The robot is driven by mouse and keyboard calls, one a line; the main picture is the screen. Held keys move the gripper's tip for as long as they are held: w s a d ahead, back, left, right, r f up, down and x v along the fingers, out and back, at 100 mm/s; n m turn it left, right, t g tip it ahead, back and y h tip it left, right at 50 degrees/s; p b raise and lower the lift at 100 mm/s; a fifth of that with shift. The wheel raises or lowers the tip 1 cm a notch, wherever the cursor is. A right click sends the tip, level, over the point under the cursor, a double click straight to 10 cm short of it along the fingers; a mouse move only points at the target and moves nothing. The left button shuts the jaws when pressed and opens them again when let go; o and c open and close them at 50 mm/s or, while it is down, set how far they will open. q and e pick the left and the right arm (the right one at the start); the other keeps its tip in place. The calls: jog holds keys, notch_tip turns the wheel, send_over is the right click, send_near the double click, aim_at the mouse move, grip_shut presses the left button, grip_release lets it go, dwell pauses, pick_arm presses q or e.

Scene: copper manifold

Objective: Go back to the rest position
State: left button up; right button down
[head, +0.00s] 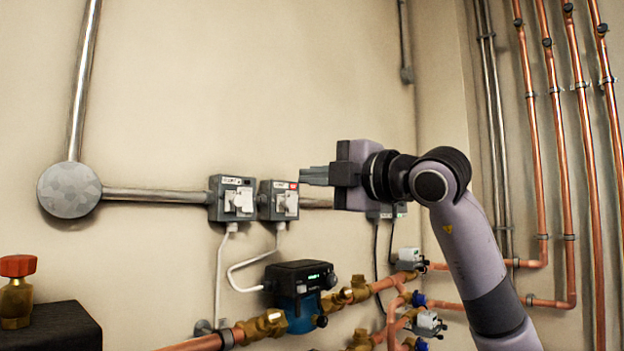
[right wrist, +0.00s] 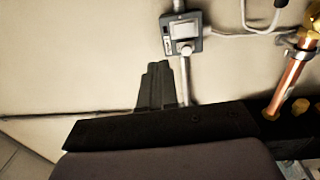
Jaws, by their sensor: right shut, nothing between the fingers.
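My right gripper (head: 316,176) is in the middle of the head view, its fingers pointing left. It is shut and empty, at the height of the grey switch boxes on the wall. In the right wrist view its closed dark fingers (right wrist: 156,88) stand in front of the cream wall, with a grey switch box (right wrist: 183,33) beyond their tips. The arm behind the gripper bends down toward the lower right of the head view. My left gripper is not in view.
Two switch boxes (head: 232,199) (head: 278,201) sit left of the gripper. Below are a pump with a green display (head: 299,280), brass valves (head: 263,327) and copper pipes (head: 386,283). Vertical copper pipes (head: 559,150) line the right wall. A red-capped valve (head: 17,289) is at lower left. The upper wall is mostly clear.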

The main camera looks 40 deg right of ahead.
jog(key=w+a+f+n+g+y+p, duration=0.1)
jog(key=w+a+f+n+g+y, duration=0.25)
jog(key=a+f+y, duration=0.65)
jog(key=w+a+f+n+g+y+p, duration=0.15)
jog(key=a+f+n+g+y, duration=0.35)
jog(key=a+f, duration=0.8)
jog(key=s+d+f+m+t+h+p, duration=0.15)
jog(key=f+m+h, duration=0.25)
jog(key=f+m, duration=0.4)
jog(key=s+d+f+m+t+h, duration=0.15)
jog(key=f+m+t+h, duration=0.35)
jog(key=f, duration=0.6)
jog(key=s+d+f+m+t+h, duration=0.1)
jog(key=d+f+m+h, duration=0.15)
jog(key=f+m, duration=0.6)
jog(key=s+a+f+m+g+h, duration=0.1)
jog(key=s+f+m+g+h, duration=0.2)
jog(key=s+f+g, duration=0.4)
jog(key=s+f+p, duration=0.1)
jog(key=s+f, duration=0.8)
jog(key=f, duration=0.3)
jog(key=shift+s+m+g, duration=0.3)
jog(key=shift+s, duration=0.1)
